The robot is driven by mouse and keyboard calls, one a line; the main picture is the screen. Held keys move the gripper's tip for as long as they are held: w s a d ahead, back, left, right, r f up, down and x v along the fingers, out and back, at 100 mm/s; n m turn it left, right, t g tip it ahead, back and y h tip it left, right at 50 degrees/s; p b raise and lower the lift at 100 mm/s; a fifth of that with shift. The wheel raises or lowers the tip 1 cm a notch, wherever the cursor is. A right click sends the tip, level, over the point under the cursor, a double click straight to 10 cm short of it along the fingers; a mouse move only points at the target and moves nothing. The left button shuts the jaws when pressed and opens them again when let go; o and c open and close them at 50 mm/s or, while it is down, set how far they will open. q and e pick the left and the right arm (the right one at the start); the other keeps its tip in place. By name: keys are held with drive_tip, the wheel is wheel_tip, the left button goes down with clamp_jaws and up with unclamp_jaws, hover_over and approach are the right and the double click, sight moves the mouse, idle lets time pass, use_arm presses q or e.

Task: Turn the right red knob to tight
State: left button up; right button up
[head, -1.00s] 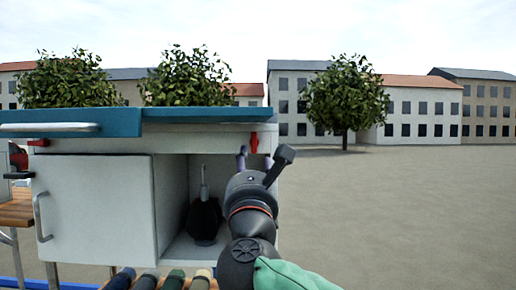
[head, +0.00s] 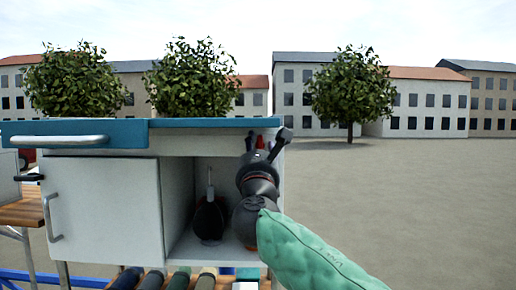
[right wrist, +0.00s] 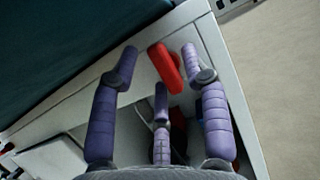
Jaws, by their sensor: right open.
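The right red knob (head: 260,142) is a small red lever on the white front of the cabinet, just under the blue top at its right end. In the right wrist view the knob (right wrist: 165,67) stands tilted between the purple fingers. My right gripper (head: 256,141) is in front of it and partly hides it. In the wrist view the gripper (right wrist: 158,54) is open, with fingers on both sides of the knob and a third finger below. Gaps show between the knob and the fingers. My left gripper is not in view.
The white cabinet (head: 100,205) has a closed door with a metal handle on the left. Its open shelf holds a dark rounded object (head: 209,218). A metal rail (head: 70,140) runs along the blue top (head: 195,126). Open ground lies to the right.

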clamp_jaws()
